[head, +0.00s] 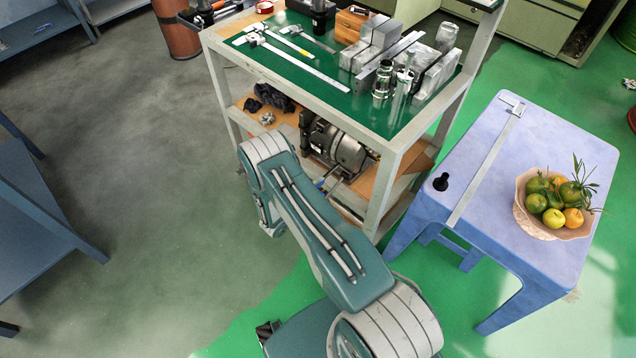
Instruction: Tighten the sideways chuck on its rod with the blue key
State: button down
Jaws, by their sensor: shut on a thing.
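My gripper is not visible in the head view; my own upper arm and elbow cover the space where the forearm goes down beside the cart. I cannot make out the blue key held anywhere. A small blue bit (320,183) shows by the lower shelf, just right of my arm, too small to identify. A shiny metal chuck-like piece (382,82) stands upright on the cart's green top (300,68). I cannot pick out a sideways chuck on a rod; it may be hidden behind my arm.
The tooling cart's green top carries calipers (300,65), metal blocks (375,40) and a wooden box (350,24). A grey motor (338,145) sits on its lower shelf. A lilac table (505,225) at right holds a fruit bowl (540,222). Floor left of the cart is clear.

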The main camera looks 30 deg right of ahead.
jog(key=shift+w+d, duration=0.1)
jog(key=shift+d, duration=0.55)
dwell(0.7)
jog(key=shift+w+d, duration=0.2)
jog(key=shift+d, duration=0.4)
dwell(0.5)
jog(key=m, duration=0.8)
jog(key=shift+m, duration=0.4)
jog(key=m, duration=0.9)
jog(key=shift+f+m, duration=0.1)
jog(key=shift+m, duration=0.2)
jog(key=shift+a, duration=0.1)
